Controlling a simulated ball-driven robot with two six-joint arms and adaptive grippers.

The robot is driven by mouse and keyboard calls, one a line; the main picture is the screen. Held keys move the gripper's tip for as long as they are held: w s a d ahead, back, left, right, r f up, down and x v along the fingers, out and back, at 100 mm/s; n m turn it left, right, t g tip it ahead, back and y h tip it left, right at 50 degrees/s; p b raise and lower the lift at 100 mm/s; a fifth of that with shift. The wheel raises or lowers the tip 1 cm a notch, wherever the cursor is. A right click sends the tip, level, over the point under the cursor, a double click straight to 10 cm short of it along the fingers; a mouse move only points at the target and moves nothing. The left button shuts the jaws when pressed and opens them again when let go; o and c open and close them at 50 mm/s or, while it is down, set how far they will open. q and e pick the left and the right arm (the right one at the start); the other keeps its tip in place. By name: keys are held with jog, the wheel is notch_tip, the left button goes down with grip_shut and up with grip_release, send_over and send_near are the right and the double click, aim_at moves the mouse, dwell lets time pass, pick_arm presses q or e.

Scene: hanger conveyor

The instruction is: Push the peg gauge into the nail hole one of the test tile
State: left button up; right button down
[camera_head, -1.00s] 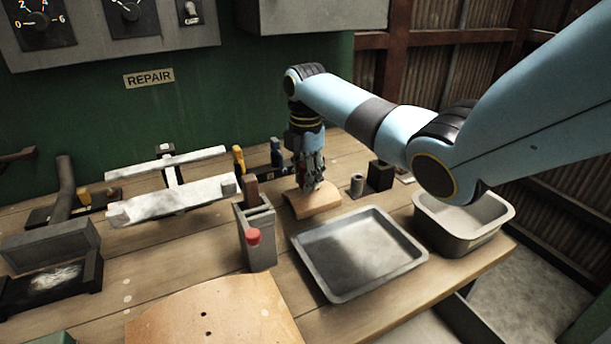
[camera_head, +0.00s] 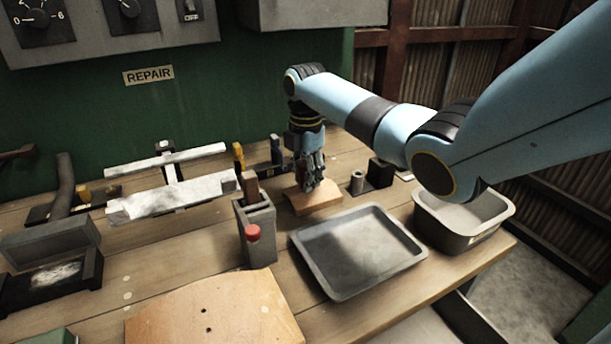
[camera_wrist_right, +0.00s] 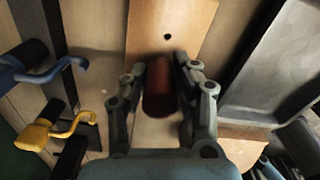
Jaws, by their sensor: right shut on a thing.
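The test tile (camera_head: 322,202) is a small light-brown piece on the bench under my right gripper. In the right wrist view the tile (camera_wrist_right: 185,18) shows one dark nail hole (camera_wrist_right: 167,37), uncovered. My right gripper (camera_head: 309,187) points down over the tile. In the wrist view its fingers (camera_wrist_right: 160,95) are shut on a red-brown cylinder, the peg gauge (camera_wrist_right: 160,103). The peg stands over the tile, below the visible hole in that picture. Its lower tip and any hole under it are hidden. My left gripper is not in view.
A grey metal tray (camera_head: 360,254) lies in front of the tile, with a deep pan (camera_head: 463,222) to its right. A grey holder (camera_head: 258,222) with a red knob stands left. A larger board (camera_head: 215,312) with two holes lies near. Blue and yellow hooks (camera_wrist_right: 45,128) stand close beside the gripper.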

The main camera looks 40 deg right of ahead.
jog(key=shift+f, duration=0.4)
jog(key=c, duration=1.2)
grip_release()
jog(key=shift+c, duration=0.2)
jog(key=o, duration=0.6)
jog(key=shift+c, duration=0.2)
notch_tip(320, 180, up, 12)
jog(key=shift+f, duration=0.1)
